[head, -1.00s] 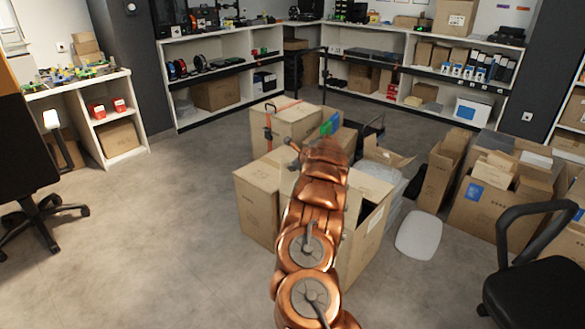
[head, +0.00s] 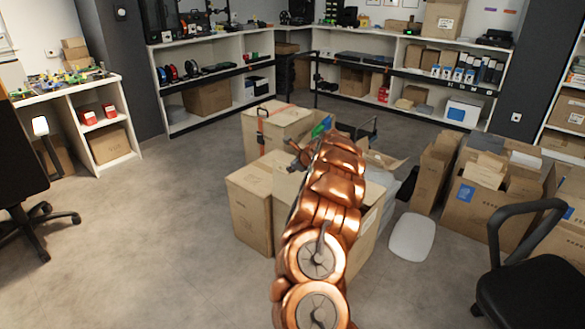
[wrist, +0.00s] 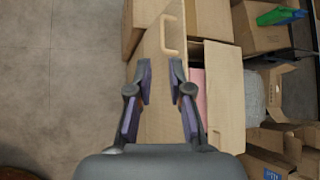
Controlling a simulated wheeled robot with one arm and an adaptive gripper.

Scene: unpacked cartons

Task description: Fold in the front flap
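The open carton (head: 368,232) stands on the floor in front of me, largely hidden behind my arm in the head view. In the wrist view a tan flap (wrist: 225,95) sticks out on its right, beside an opening with something pink (wrist: 197,82) in it. Another long tan cardboard panel (wrist: 158,115) lies below and between my fingers; I cannot tell which flap or face it is. My gripper (wrist: 160,70) is open, its two dark fingers apart with nothing visibly held. I cannot tell its height above the cardboard. In the head view my arm hides most of it.
A closed carton (head: 252,205) stands close on the left, and a taller one (head: 275,128) behind. More cartons (head: 433,170) crowd the right, with a white lid-like piece (head: 412,237) on the floor. An office chair (head: 535,265) is at right front.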

